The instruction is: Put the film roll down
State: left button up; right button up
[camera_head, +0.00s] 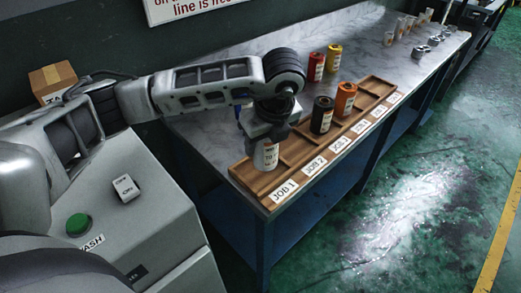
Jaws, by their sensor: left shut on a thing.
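A white film roll (265,156) with a printed label is in my left gripper (268,138), which is shut on it and points down. The roll is upright at the JOB 1 end of the wooden tray (262,189). I cannot tell whether its base touches the tray floor. A black roll (322,114) and an orange roll (345,98) stand in compartments farther along the tray. My right gripper does not show.
A red roll (316,67) and a yellow roll (334,57) stand on the marble-look table (225,131) behind the tray. Several small white and metal items are at the far end. A machine with a green button (78,224) and a cardboard box (52,80) are at left.

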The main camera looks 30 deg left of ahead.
aim_at(260, 153)
pick_arm(q)
jog(key=shift+w+a+f, duration=0.3)
jog(key=shift+f, duration=0.2)
jog(key=shift+w+a+f, duration=0.25)
jog(key=shift+a+f, duration=0.05)
jog(key=shift+f, duration=0.2)
jog(key=shift+d+p+x, duration=0.15)
jog(key=shift+p+x, duration=0.15)
jog(key=shift+x, duration=0.6)
jog(key=shift+d+p+x, duration=0.15)
jog(key=shift+p+x, duration=0.15)
jog(key=shift+x, duration=0.6)
jog(key=shift+s+f, duration=0.1)
jog(key=o, duration=1.1)
jog(key=b+v, duration=0.1)
jog(key=v, duration=1.1)
jog(key=shift+b, duration=0.35)
